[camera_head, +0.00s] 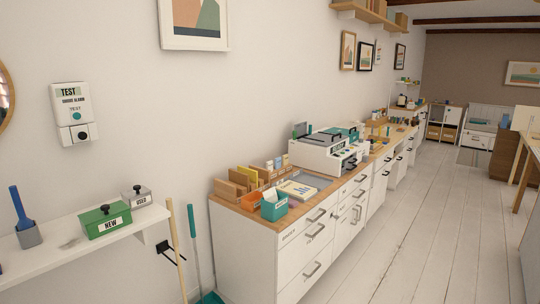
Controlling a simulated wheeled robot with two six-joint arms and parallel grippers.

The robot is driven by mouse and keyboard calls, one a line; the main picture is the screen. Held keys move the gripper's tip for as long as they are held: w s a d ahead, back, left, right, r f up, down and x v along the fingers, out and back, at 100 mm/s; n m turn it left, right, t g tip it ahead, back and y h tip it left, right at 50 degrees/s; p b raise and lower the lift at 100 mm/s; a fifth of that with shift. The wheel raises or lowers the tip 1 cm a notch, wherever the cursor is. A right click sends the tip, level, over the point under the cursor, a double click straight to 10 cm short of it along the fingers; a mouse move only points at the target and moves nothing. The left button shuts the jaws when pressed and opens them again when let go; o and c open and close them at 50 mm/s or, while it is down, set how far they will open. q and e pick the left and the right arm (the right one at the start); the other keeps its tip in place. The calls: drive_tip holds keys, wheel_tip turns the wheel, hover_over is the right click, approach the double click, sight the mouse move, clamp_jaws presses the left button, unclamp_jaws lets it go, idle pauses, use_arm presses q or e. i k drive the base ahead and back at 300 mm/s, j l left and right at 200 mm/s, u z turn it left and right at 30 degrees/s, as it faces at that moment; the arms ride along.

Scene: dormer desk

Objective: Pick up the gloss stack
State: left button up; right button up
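I cannot make out which thing is the gloss stack; no readable label names it. A pale flat stack or pad (297,190) with a bluish mark on top lies at the near end of the wooden counter (236,207). A wooden sorter (240,182) with upright dividers and a yellow item stands just behind it. A teal box (274,206) and an orange box (251,199) stand at the counter's near edge. A grey tray (312,179) lies beyond the pad. Neither of my grippers shows in this view.
A white machine (320,152) stands further along the counter. White drawers (304,243) with dark handles are below. A wall shelf (85,245) at left holds a green box (103,222) marked NEW. The plank floor (415,235) to the right is clear.

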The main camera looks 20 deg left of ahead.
sight(278, 161)
drive_tip(key=i+u, duration=0.1)
drive_tip(key=i, duration=0.4)
drive_tip(key=i+u, duration=0.15)
drive_tip(key=i, duration=0.35)
drive_tip(key=i+l+u, duration=0.1)
drive_tip(key=i, duration=0.4)
drive_tip(key=i+l+u, duration=0.15)
drive_tip(key=i, duration=0.35)
drive_tip(key=i+l+u, duration=0.1)
drive_tip(key=i, duration=0.4)
drive_tip(key=i+l+u, duration=0.15)
drive_tip(key=i+l, duration=0.15)
drive_tip(key=i, duration=0.15)
